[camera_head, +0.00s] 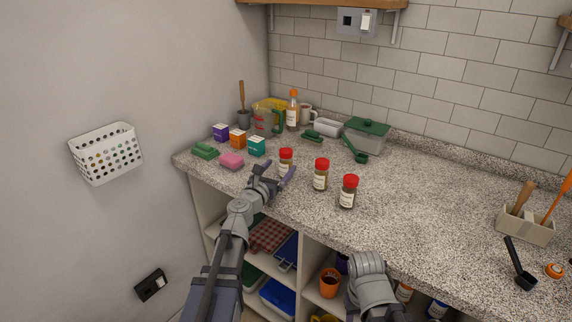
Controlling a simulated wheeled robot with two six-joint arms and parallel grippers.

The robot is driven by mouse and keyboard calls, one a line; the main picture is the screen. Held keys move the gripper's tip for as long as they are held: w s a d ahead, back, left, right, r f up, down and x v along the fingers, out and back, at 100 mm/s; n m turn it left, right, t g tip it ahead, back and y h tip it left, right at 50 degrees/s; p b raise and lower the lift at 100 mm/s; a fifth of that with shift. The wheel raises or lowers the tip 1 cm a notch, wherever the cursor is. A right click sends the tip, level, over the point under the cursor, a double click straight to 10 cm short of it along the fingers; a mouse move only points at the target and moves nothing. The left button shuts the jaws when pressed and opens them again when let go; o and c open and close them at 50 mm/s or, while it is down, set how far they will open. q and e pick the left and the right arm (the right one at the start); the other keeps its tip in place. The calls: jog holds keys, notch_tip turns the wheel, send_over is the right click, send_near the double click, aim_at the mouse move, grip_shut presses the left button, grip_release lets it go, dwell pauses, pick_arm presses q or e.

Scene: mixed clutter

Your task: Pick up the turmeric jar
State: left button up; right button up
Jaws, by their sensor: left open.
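Three spice jars with red lids stand upright in a slanting row on the speckled counter: a left jar (285,161), a middle jar (320,175) and a right jar (347,192). Their labels are too small to read, so I cannot tell for sure which is the turmeric jar. My left gripper (274,172) is open at the counter's front edge, just in front of the left jar. Its fingers point towards that jar, whose lower part is partly hidden. I cannot tell whether they touch. Part of my right arm shows at the bottom, but its gripper does not.
The counter (430,205) right of the jars is clear.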

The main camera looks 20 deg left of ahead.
aim_at(283, 164)
pick_arm(q)
jog(key=w, duration=0.2)
jog(key=w+d, duration=0.1)
jog(key=w, duration=0.1)
jog(key=shift+w+d+r, duration=0.1)
jog(key=shift+w+r, duration=0.05)
jog(key=shift+w, duration=0.2)
jog(key=shift+s, duration=0.1)
grip_shut()
dwell(0.3)
